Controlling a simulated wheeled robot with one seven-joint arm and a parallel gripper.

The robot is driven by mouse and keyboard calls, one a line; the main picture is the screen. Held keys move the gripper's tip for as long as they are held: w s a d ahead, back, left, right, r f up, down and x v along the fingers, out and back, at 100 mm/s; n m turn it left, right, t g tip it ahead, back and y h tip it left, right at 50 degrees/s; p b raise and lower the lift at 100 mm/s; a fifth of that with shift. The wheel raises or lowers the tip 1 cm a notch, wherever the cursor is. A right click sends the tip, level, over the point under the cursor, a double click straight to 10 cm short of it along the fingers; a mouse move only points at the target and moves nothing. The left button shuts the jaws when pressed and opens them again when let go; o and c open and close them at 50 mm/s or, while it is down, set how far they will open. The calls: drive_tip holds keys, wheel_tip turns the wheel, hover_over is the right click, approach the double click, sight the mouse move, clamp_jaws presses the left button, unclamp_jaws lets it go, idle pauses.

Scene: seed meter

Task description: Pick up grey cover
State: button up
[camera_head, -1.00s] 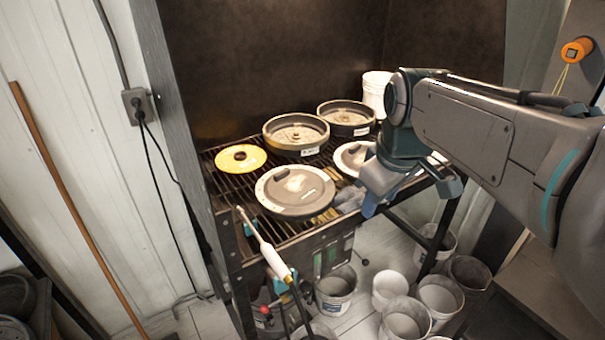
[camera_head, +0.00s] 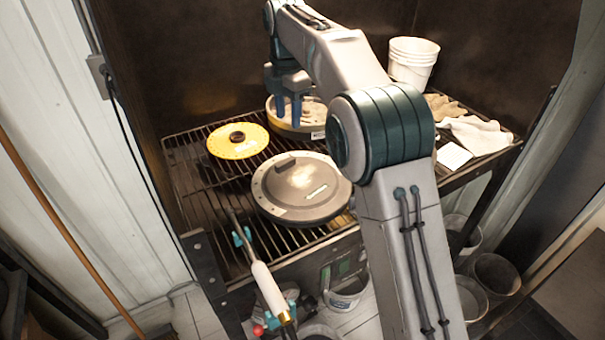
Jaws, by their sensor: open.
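A round grey cover (camera_head: 300,188) with a raised bar handle lies on the slatted rack near its front edge. Its top has a pale worn patch and small labels. My gripper (camera_head: 288,122) points down, open and empty, behind the cover. It appears in front of or above a round, rimmed housing (camera_head: 312,134) at the back of the rack; the exact height is hard to tell. My arm hides the area to the right of the cover, where a second, paler cover showed earlier.
A yellow disc (camera_head: 238,141) lies left on the rack (camera_head: 190,175). White buckets (camera_head: 413,58), cloth (camera_head: 478,132) and gloves are at the back right. A white-handled wand (camera_head: 268,285) leans at the front edge. A dark wall (camera_head: 225,60) stands behind.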

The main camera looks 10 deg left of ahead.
hover_over(285, 161)
drive_tip(key=f, duration=0.8)
drive_tip(key=shift+d+f, duration=0.35)
drive_tip(key=shift+f, duration=0.05)
drive_tip(key=f, duration=0.4)
drive_tip(key=shift+s+a+p, duration=0.1)
drive_tip(key=shift+a+p, duration=0.3)
drive_tip(key=shift+f, duration=0.65)
clamp_jaws()
